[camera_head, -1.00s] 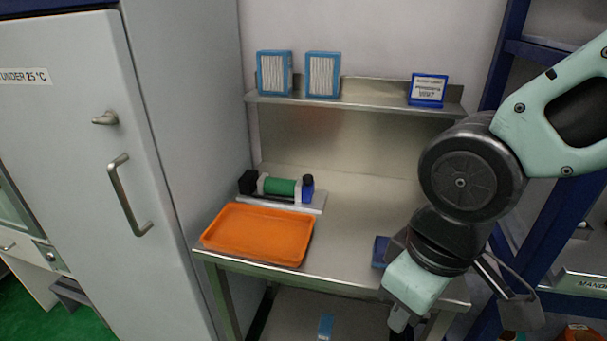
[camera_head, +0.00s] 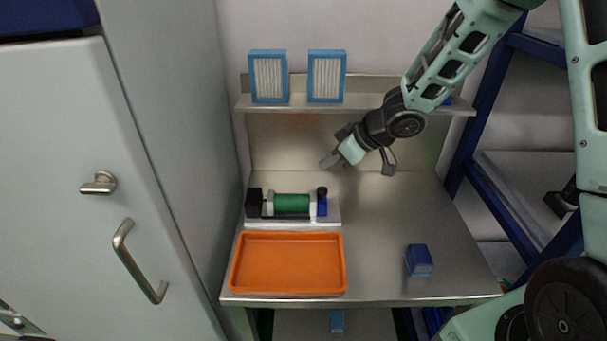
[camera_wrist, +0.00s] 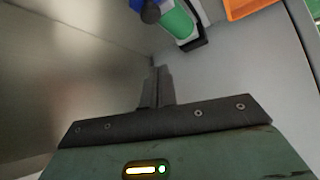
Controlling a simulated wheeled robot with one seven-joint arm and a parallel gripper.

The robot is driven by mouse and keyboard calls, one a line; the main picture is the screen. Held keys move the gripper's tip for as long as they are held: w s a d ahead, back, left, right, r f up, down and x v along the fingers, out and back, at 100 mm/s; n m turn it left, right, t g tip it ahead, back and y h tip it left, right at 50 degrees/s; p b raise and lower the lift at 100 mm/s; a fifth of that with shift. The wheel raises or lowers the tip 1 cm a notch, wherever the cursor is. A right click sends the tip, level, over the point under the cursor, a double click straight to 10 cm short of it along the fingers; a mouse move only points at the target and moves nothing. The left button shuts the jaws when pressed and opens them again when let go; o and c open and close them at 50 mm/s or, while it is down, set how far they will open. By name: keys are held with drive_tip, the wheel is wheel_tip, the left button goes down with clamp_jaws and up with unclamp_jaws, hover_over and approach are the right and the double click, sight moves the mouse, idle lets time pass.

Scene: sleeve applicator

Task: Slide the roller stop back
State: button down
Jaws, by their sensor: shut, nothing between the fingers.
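The roller device sits on a light base plate (camera_head: 290,224) on the steel bench, behind the orange tray. It has a green roller (camera_head: 291,203), a black block (camera_head: 254,203) at its left end and a blue stop with a dark knob (camera_head: 322,202) at its right end. My gripper (camera_head: 327,163) is shut and empty, above the bench, behind and slightly right of the blue stop and apart from it. In the wrist view the shut fingers (camera_wrist: 157,85) point toward the device, whose green roller (camera_wrist: 178,20) and blue stop (camera_wrist: 148,10) show at the top.
An orange tray (camera_head: 288,290) lies at the bench's front left. A blue box (camera_head: 418,261) stands at the front right. Two blue-framed filters (camera_head: 268,77) stand on the shelf (camera_head: 370,106) above. A tall grey cabinet (camera_head: 75,250) is at left. The bench's right middle is clear.

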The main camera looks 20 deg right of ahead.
sight(314, 193)
idle(0.3)
drive_tip(key=b+x, duration=0.1)
drive_tip(key=x, duration=0.9)
drive_tip(key=shift+f+b, duration=0.2)
drive_tip(key=shift+b, duration=0.15)
drive_tip(key=shift+s+d+r, duration=0.1)
drive_tip(key=shift+s+d, duration=0.85)
drive_tip(key=shift+d, duration=0.1)
drive_tip(key=shift+s+d+f+p, duration=0.25)
drive_tip(key=shift+s+d+p, duration=0.1)
drive_tip(key=shift+s, duration=0.05)
drive_tip(key=d+p, duration=0.1)
drive_tip(key=s+d, duration=0.1)
drive_tip(key=d, duration=0.1)
drive_tip(key=shift+s+d+r+p, duration=0.1)
drive_tip(key=shift+d+p, duration=0.2)
drive_tip(key=shift+p, duration=0.05)
drive_tip(key=shift+s+d+f, duration=0.15)
drive_tip(key=shift+f, duration=0.05)
